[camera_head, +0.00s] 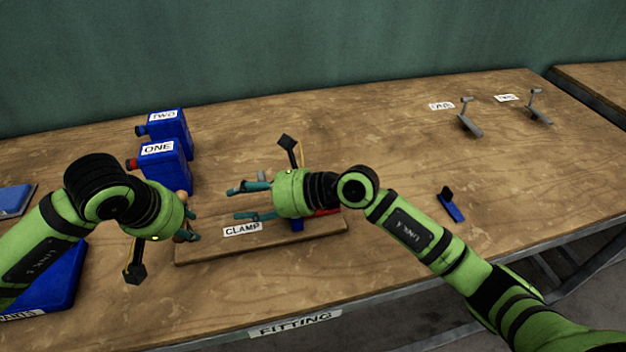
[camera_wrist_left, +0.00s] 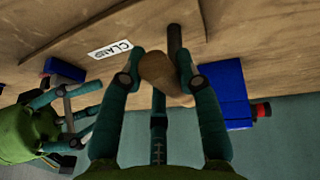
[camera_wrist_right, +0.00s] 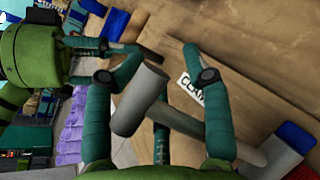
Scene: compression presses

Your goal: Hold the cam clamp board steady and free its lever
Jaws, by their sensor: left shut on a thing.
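The clamp board (camera_head: 200,250) is a flat wooden plank with a CLAMP label (camera_head: 242,229), lying near the table's front edge. My left gripper (camera_head: 188,226) is at its left end, shut on a brown rounded wooden knob (camera_wrist_left: 160,70). A dark post (camera_wrist_left: 175,40) shows beside the knob in the left wrist view. My right gripper (camera_head: 236,203) is over the board with its fingers apart. In the right wrist view a thick grey lever (camera_wrist_right: 140,95) lies between these fingers; I cannot tell whether they touch it. A blue part (camera_head: 297,224) and a red part (camera_head: 327,212) show under the right gripper.
Blue cans marked ONE (camera_head: 165,165) and TWO (camera_head: 172,130) stand behind the left gripper. A blue bin (camera_head: 60,280) is at the front left. A small blue and black item (camera_head: 452,208) lies right of my right arm. Grey levered fixtures (camera_head: 469,120) stand back right. The middle back is clear.

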